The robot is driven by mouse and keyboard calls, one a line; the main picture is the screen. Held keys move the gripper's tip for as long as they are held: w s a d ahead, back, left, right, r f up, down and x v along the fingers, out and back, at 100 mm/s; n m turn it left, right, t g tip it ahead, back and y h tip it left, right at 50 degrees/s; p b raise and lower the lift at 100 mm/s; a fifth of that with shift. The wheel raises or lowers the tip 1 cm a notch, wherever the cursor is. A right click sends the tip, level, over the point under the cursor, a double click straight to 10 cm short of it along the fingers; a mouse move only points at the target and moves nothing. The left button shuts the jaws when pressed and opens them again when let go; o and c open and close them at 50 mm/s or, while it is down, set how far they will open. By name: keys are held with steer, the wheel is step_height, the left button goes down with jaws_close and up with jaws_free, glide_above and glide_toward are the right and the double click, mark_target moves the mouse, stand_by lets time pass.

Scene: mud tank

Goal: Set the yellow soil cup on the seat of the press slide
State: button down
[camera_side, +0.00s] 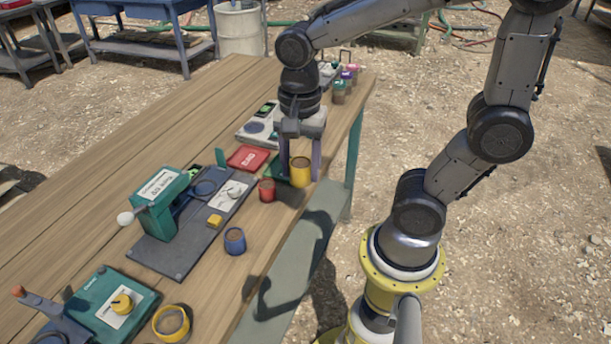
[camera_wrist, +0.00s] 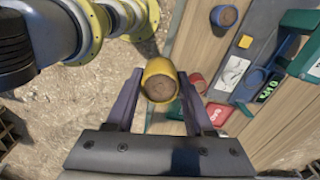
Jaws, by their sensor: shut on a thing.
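The yellow soil cup (camera_side: 300,173) is upright with brown soil in it, between the fingers of my gripper (camera_side: 301,168), near the table's right edge. In the wrist view, the fingers of my gripper (camera_wrist: 159,92) are on either side of the yellow soil cup (camera_wrist: 159,82). The green press (camera_side: 160,203) stands on a dark base plate (camera_side: 178,254), to the left and nearer the camera. A white plate (camera_side: 229,194) with a round mark lies on that base; it also shows in the wrist view (camera_wrist: 231,73). I cannot tell clearly which part is the slide's seat.
A red cup (camera_side: 267,190) and a blue cup (camera_side: 235,241) stand between my gripper and the table's front. A red card (camera_side: 248,157) and a scale (camera_side: 257,132) lie behind. Another yellow-rimmed cup (camera_side: 171,323) is front left.

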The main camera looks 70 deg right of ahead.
steer(key=w+r, duration=0.3)
steer(key=w, duration=0.7)
glide_above(205, 188)
steer(key=shift+f, duration=6.85)
steer(key=shift+f, duration=1.15)
jaws_free()
step_height(205, 188, up, 8)
steer(key=shift+f, duration=0.2)
